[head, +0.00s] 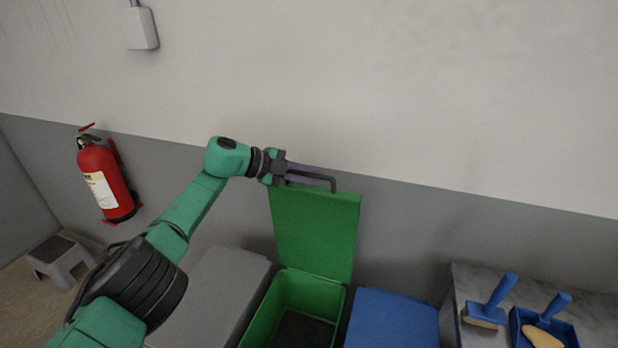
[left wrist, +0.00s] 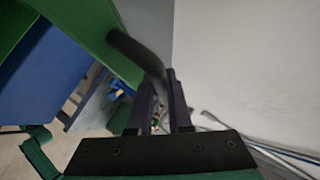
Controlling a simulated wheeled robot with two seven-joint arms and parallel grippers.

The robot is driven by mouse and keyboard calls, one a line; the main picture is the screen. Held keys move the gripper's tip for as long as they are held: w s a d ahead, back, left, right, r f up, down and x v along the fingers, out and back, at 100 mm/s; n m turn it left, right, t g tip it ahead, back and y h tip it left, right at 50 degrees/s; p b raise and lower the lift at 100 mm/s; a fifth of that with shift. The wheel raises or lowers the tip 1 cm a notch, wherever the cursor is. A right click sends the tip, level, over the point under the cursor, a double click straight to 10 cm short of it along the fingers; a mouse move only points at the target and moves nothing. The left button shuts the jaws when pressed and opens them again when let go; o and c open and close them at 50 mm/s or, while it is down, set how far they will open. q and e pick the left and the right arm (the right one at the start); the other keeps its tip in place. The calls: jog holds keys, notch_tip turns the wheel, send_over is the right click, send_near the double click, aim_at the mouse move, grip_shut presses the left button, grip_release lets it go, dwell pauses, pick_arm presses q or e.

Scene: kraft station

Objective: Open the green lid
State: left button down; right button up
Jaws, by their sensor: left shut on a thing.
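The green lid (head: 315,232) stands raised, close to upright, at the back of the open green bin (head: 262,318). Its dark bar handle (head: 322,180) is at the lid's top edge. My left gripper (head: 312,174) is at that handle and shut on it. In the left wrist view the handle (left wrist: 135,52) runs from the green lid (left wrist: 92,25) to between the fingers of my left gripper (left wrist: 163,100). The bin's inside is visible and dark at the bottom. My right gripper is not in view.
A grey-lidded bin (head: 215,290) stands left of the green bin and a blue-lidded bin (head: 392,318) right of it. A counter (head: 455,290) with brushes is at the right. A fire extinguisher (head: 104,180) and a grey step stool (head: 62,258) are at the left. The wall is close behind.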

pick_arm(q)
jog(key=c, duration=0.8)
grip_release()
jog(key=shift+c, duration=0.2)
jog(key=shift+s, duration=0.1)
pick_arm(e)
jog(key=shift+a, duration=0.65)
pick_arm(q)
jog(key=shift+a, duration=0.15)
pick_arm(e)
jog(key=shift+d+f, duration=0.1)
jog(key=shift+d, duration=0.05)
